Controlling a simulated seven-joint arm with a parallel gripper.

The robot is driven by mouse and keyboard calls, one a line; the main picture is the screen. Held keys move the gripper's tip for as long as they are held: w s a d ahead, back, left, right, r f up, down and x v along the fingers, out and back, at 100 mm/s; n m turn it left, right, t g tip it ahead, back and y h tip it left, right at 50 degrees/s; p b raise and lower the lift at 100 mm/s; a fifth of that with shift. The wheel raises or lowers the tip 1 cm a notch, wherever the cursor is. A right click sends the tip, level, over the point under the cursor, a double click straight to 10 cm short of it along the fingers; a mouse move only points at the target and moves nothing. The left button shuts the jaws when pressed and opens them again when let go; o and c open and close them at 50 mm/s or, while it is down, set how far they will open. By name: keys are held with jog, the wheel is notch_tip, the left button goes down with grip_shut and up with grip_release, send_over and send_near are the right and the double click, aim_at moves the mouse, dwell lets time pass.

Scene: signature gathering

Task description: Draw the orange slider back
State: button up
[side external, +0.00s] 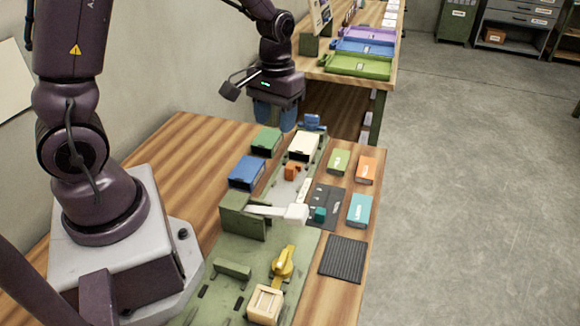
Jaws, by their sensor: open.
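A small orange block (291,171), which looks like the orange slider, stands on a pale strip of the long green board (245,255). A cream block (304,146) sits just behind it on the board, with a small blue piece (312,121) at the board's far end. My gripper (275,122) has blue fingers pointing down. It is open and appears empty, above the far part of the table, up and left of the orange block and apart from it. The gap between the fingertips is hard to make out at this size.
Green (266,140) and blue (247,172) boxes stand left of the strip. A white arm (290,214) crosses the board in front of it, near a teal knob (320,214). Small labelled boxes and a black ribbed mat (343,259) lie right. A yellow lever (283,262) stands nearer.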

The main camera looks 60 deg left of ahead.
aim_at(290, 166)
jog(key=w+a+f+n, duration=0.1)
jog(key=f, duration=0.4)
jog(key=w+f+n, duration=0.1)
jog(key=w+f, duration=0.1)
jog(key=f, duration=0.4)
jog(key=w+a+f+n, duration=0.1)
jog(key=f, duration=0.4)
jog(key=shift+w+a+f+t, duration=0.2)
jog(key=shift+w+a+t, duration=0.05)
jog(key=shift+a+t, duration=0.05)
